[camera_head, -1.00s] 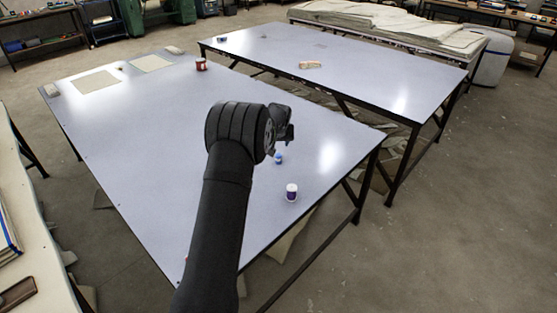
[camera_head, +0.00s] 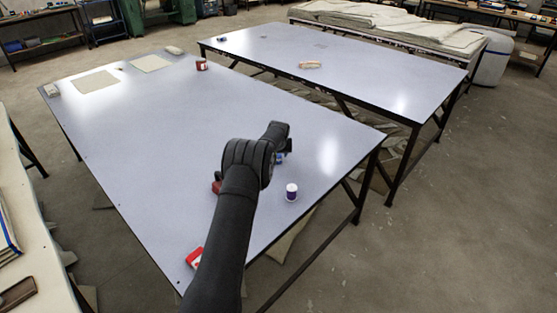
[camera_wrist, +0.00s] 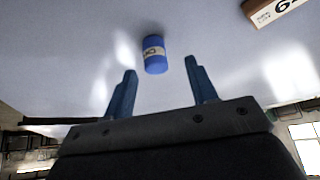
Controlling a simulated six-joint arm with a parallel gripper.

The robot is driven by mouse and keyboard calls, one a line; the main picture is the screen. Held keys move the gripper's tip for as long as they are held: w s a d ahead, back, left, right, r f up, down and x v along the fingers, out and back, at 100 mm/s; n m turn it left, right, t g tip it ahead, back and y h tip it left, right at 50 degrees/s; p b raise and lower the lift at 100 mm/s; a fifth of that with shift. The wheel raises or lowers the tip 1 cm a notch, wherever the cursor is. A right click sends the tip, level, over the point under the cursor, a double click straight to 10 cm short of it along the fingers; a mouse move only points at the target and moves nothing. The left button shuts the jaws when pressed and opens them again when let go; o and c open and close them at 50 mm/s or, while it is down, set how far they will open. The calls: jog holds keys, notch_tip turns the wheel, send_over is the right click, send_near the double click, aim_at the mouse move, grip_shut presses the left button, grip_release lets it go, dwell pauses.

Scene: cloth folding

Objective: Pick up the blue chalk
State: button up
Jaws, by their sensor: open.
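The blue chalk is a short blue cylinder with a pale printed label. In the wrist view the blue chalk (camera_wrist: 155,62) stands slightly tilted in the picture, ahead of and between the two blue fingertips. My gripper (camera_wrist: 160,66) is open, with nothing seen held, and a gap shows on both sides of the chalk. In the head view a bit of the blue chalk (camera_head: 280,159) shows on the near table, partly hidden by my gripper (camera_head: 286,148), which is above or beside it. I cannot tell the exact height between them.
A purple-and-white pot (camera_head: 291,192) stands close by on the near table (camera_head: 150,130). A red-and-white box (camera_head: 194,257) lies near its front edge. A dark red thing (camera_head: 216,186) is partly behind my arm. A labelled box (camera_wrist: 272,10) is at the wrist view's upper right.

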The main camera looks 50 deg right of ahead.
jog(key=shift+x, duration=2.15)
jog(key=shift+s+d, duration=0.15)
jog(key=shift+d, duration=0.05)
jog(key=shift+c, duration=0.2)
jog(key=c, duration=1)
